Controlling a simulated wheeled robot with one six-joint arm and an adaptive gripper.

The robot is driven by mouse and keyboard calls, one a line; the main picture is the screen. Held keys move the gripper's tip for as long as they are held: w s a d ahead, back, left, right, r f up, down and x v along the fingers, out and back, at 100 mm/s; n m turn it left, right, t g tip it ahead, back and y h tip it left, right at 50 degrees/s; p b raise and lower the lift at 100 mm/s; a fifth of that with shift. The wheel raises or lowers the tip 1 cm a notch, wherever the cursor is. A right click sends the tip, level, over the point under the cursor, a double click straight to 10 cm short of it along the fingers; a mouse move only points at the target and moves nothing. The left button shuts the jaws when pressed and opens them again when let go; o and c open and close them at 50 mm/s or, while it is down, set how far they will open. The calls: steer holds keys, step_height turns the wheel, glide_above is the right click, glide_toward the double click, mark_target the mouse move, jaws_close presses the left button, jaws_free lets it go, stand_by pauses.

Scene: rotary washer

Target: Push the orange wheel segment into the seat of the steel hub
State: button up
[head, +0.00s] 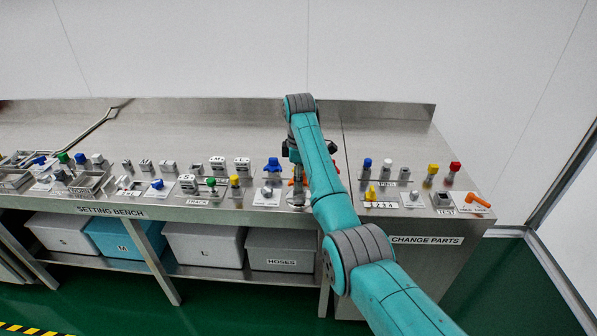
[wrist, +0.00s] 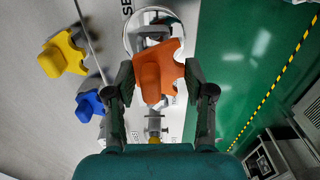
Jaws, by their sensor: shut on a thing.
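The orange wheel segment (wrist: 150,75) is between the two fingers of my gripper (wrist: 158,82) in the wrist view, and the gripper is shut on it. Its far end overlaps a round, shiny rimmed part (wrist: 127,38) that looks like the steel hub. The segment covers much of that part, so I cannot tell whether it touches the seat or stands above it. In the head view my gripper (head: 297,172) is low over the bench, largely hidden by my arm, with a bit of orange beside it.
A yellow segment (wrist: 62,55) and a blue segment (wrist: 89,105) stand left of my gripper in the wrist view. The steel bench (head: 220,120) carries several small parts along its front. Its back strip is clear. Grey bins (head: 205,245) sit beneath.

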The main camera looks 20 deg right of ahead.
steer(key=shift+d+f, duration=0.1)
steer(key=shift+f, duration=1.8)
steer(key=shift+f, duration=0.1)
steer(key=o, duration=1.5)
